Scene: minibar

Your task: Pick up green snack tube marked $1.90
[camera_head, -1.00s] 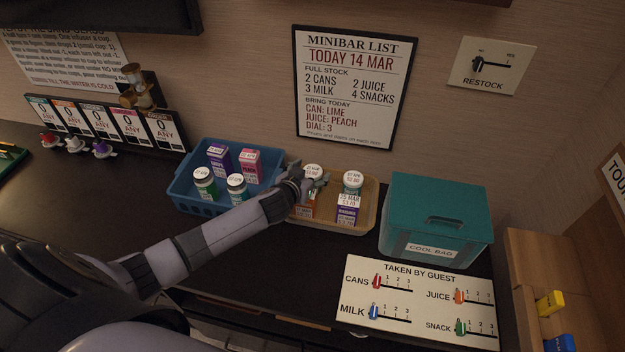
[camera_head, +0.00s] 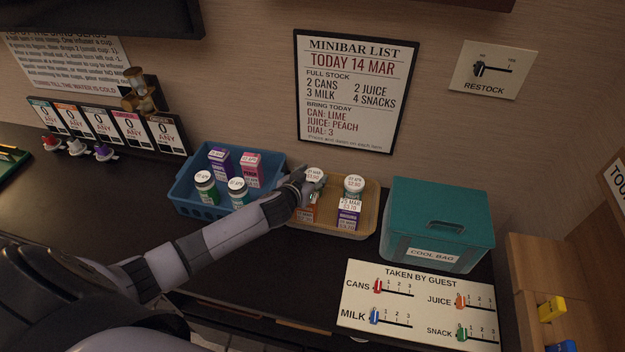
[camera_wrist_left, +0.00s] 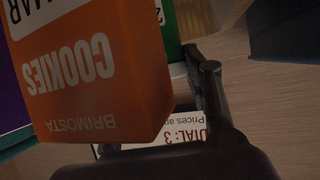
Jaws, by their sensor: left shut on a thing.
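The green snack tube (camera_head: 315,175) with a white lid stands at the back left of the tan tray; its lid label is small and hard to read. My left gripper (camera_head: 309,189) is shut on this tube from its left front side and hides most of its body. In the left wrist view a strip of the green tube (camera_wrist_left: 167,25) shows behind an orange cookies box (camera_wrist_left: 90,75), beside a dark finger. The cookies box (camera_head: 306,214) stands right in front of the tube. My right gripper is out of view.
The tan tray (camera_head: 330,232) also holds another white-lidded tube (camera_head: 353,186) and a purple carton (camera_head: 348,216). A teal cool bag (camera_head: 440,215) stands close on the right.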

